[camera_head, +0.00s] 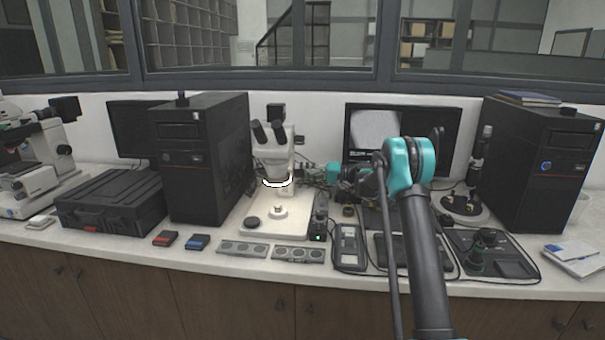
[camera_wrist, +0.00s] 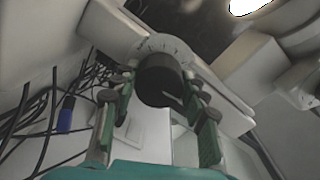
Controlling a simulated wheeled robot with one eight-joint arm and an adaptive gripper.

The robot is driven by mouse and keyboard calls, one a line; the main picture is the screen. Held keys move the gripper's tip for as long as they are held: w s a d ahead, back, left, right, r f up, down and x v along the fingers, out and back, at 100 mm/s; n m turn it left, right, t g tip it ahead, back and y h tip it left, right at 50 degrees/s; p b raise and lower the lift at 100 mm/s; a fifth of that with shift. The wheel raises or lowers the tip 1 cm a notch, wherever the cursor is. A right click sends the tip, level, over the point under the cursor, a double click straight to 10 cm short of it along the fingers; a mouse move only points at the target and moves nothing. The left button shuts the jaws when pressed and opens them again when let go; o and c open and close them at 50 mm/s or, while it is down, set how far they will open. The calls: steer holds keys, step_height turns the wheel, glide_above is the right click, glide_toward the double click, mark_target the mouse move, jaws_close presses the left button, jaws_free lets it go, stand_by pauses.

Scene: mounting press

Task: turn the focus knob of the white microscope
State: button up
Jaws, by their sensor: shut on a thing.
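The white microscope (camera_head: 272,158) stands on its pale base at the middle of the counter, with black eyepieces and a lit ring under its head. My gripper (camera_head: 318,172) reaches it from the right, beside its column. In the wrist view the black round focus knob (camera_wrist: 160,76) sticks out from the microscope's white body. The green-padded fingers of my gripper (camera_wrist: 158,100) lie on either side of the knob and are shut on it. The knob is too small and covered to make out in the head view.
A black computer tower (camera_head: 205,160) stands left of the microscope and another (camera_head: 535,165) at the far right. A monitor (camera_head: 400,130) is behind my arm. Small control boxes (camera_head: 349,246) crowd the counter front. Cables (camera_wrist: 45,115) hang beside my gripper. Another white microscope (camera_head: 35,160) is at far left.

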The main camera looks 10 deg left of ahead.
steer(key=n, duration=0.6)
steer(key=shift+f+n, duration=0.15)
steer(key=shift+n, duration=0.25)
stand_by(0.4)
steer(key=o, duration=1.2)
steer(key=shift+c, duration=0.2)
steer(key=d, duration=1.2)
steer(key=shift+s, duration=0.35)
